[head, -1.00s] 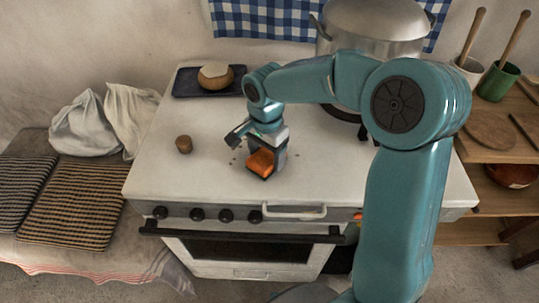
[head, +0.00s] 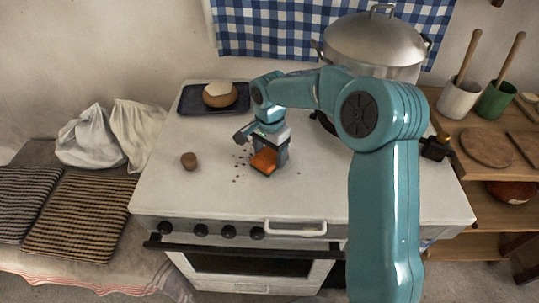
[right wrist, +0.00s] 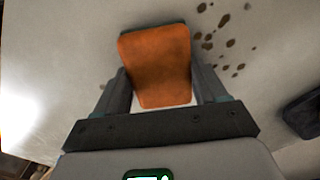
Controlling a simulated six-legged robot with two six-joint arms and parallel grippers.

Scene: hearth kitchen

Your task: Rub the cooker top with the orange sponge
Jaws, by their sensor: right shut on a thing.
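The cooker top (head: 330,190) is a broad white surface. Dark brown spots (head: 240,168) lie on it just left of the sponge; they also show in the right wrist view (right wrist: 230,42). My right gripper (head: 270,153) is shut on the orange sponge (head: 263,162), low over the middle of the top. In the right wrist view the sponge (right wrist: 158,58) sits between the two fingers, beside the spots. I cannot tell whether it presses on the surface. My left gripper is not in view.
A brown cork-like piece (head: 189,161) stands left of the spots. A dark tray (head: 193,101) with a round loaf (head: 220,94) lies at the back left. A large steel pot (head: 372,45) stands at the back right, and a dark object (head: 435,149) near the right edge.

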